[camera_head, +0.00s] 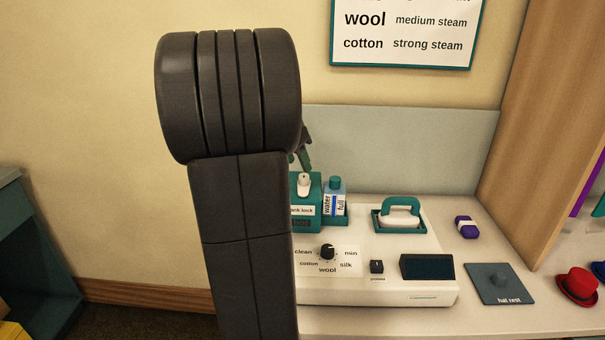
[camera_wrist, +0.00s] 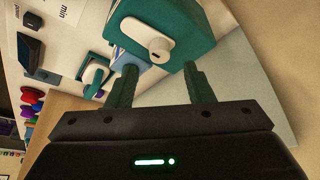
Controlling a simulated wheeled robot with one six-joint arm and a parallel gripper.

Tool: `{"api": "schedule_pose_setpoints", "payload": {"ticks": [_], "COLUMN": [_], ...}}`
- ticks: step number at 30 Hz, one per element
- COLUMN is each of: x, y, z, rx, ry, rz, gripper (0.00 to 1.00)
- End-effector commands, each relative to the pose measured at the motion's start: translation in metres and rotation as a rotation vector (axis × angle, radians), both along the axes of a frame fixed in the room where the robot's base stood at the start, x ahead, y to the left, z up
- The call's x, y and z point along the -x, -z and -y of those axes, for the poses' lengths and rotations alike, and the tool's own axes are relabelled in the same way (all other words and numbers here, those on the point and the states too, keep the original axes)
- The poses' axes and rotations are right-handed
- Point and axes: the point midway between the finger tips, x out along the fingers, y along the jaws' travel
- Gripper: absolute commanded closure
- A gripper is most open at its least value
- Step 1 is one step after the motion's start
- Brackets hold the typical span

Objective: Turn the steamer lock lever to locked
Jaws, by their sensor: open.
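The white lock lever (camera_head: 304,184) is on the teal tank lock box (camera_head: 311,191), at the left of the steamer. In the wrist view the lever (camera_wrist: 148,35) runs across the teal face (camera_wrist: 195,35) to a round end with a dark slot. My gripper (camera_head: 304,158) is just above the lever in the head view, mostly hidden behind my arm. In the wrist view my gripper (camera_wrist: 161,70) is open and empty, with the lever's round end beyond and between its two green fingertips. I see no clear contact. The lever's lock marking is not readable.
A water bottle (camera_head: 335,198) stands close right of the lock box. The steamer (camera_head: 380,291) has a black dial (camera_head: 327,251), a small switch (camera_head: 377,267) and an iron (camera_head: 400,215). A purple block (camera_head: 466,227), a hat rest (camera_head: 501,284) and a red hat (camera_head: 578,286) are farther right.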

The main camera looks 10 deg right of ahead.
Motion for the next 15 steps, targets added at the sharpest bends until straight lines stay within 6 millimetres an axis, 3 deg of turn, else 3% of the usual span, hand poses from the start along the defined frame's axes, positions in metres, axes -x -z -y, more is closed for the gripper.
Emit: {"api": "schedule_pose_setpoints", "payload": {"ticks": [6,15], "x": [-0.007,-0.011], "y": [0.034,0.047], "z": [0.012,0.017], "rx": [0.001,0.0], "ry": [0.001,0.0], "rz": [-0.003,0.0], "gripper": [0.53,0.53]}}
